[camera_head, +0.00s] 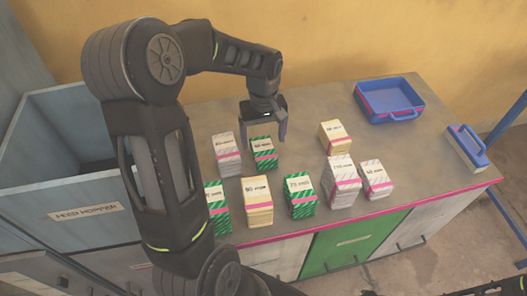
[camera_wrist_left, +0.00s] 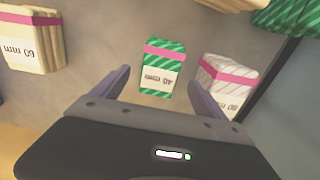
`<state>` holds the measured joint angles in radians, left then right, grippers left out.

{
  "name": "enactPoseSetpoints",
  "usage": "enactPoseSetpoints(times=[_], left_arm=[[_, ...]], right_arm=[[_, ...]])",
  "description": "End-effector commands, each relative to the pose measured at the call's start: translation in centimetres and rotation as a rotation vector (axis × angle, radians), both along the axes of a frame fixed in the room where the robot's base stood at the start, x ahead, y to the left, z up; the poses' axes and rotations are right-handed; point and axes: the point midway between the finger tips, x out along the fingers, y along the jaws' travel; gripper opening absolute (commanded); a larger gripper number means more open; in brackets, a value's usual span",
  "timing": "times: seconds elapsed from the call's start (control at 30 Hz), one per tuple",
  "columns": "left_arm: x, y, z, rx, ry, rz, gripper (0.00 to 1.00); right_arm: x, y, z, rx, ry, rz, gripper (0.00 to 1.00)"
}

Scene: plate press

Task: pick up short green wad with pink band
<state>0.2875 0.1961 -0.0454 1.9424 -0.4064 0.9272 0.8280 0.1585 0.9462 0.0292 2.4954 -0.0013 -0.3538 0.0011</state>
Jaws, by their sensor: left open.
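The short green wad with a pink band (camera_head: 263,156) stands on the grey bench in the back row, green-and-white striped with a white label. In the left wrist view the same wad (camera_wrist_left: 163,62) is seen between and beyond my fingertips, its label reading 40 mm.
A white striped wad (camera_head: 226,155) stands close left of the green one; in the wrist view it is near the right finger (camera_wrist_left: 228,75). Taller green wads (camera_head: 301,197), cream wads (camera_head: 257,203) and white wads (camera_head: 341,183) stand in front. A blue tray (camera_head: 420,108) lies back right.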

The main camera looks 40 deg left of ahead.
Motion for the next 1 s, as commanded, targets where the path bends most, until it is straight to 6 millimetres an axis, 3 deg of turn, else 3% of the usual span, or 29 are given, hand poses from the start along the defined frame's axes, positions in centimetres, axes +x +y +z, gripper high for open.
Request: enactPoseSetpoints(times=[0.17, 0.5, 1.0], left_arm=[[0.0, 0.0, -0.6, -0.001, 0.001, 0.000, 0.84], [-0.1, -0.1, -4.9, -0.001, 0.001, -0.001, 0.84], [-0.1, -0.1, -5.2, -0.001, -0.001, 0.000, 0.84]], right_arm=[[0.0, 0.0, 0.3, 0.000, 0.001, 0.000, 0.00], [-0.1, -0.1, 1.1, -0.003, 0.004, -0.002, 0.00], [-0.2, -0.1, 1.0, -0.003, 0.004, -0.002, 0.00]])
